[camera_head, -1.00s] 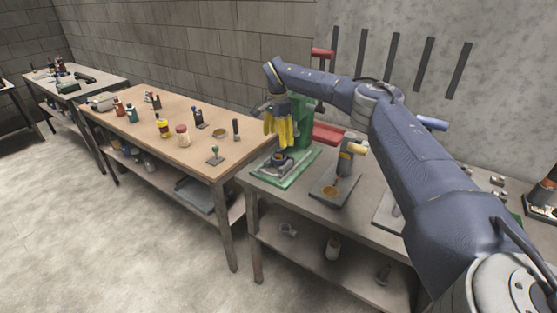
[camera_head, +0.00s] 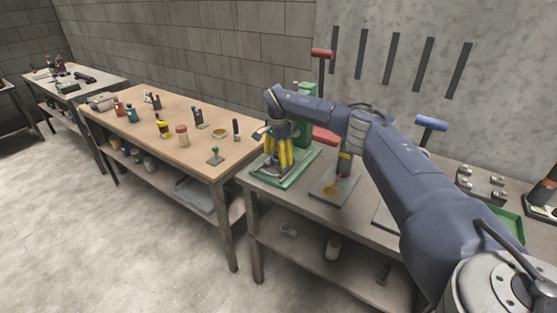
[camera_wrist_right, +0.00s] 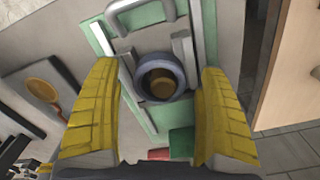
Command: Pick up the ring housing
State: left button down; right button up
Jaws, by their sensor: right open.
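The ring housing (camera_wrist_right: 160,78) is a dark grey ring with a brown-gold core, seen between my fingers in the right wrist view. It sits on a grey fixture with a green base (camera_head: 292,182) on the near workbench. My right gripper (camera_head: 279,168) points down over it, its yellow fingers spread on either side. In the right wrist view the gripper (camera_wrist_right: 158,115) is open, with the ring between and just beyond its fingers; contact does not show.
A green press (camera_head: 304,110) with red parts stands behind the fixture. A wooden table (camera_head: 165,122) with bottles and jars is to the left.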

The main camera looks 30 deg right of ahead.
jog(key=c, duration=1.5)
jog(key=shift+r, duration=0.1)
